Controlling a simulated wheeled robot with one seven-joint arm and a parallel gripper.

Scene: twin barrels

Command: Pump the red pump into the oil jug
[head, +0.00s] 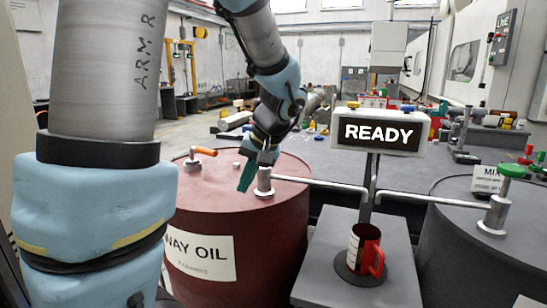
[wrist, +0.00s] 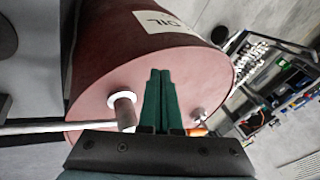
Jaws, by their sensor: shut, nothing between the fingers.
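The red barrel (head: 222,262), labelled "WAY OIL", stands left of centre. Its silver pump post (head: 264,184) rises from the lid, and a thin spout (head: 320,184) runs right toward the stand. In the wrist view the pump post (wrist: 124,112) is just left of the fingers. A red jug (head: 371,256) with a pale label and a handle sits on a round dark pad below the spouts. My gripper (head: 243,186) has teal fingers closed together and empty, beside the post's left side; contact cannot be told. The closed fingers also show in the wrist view (wrist: 160,76).
A sign reading "READY" (head: 379,132) stands on a post behind the jug's grey stand (head: 384,291). A dark barrel (head: 455,255) at right carries a green-topped pump (head: 497,210). An orange-handled fitting (head: 200,152) sits on the red barrel's lid.

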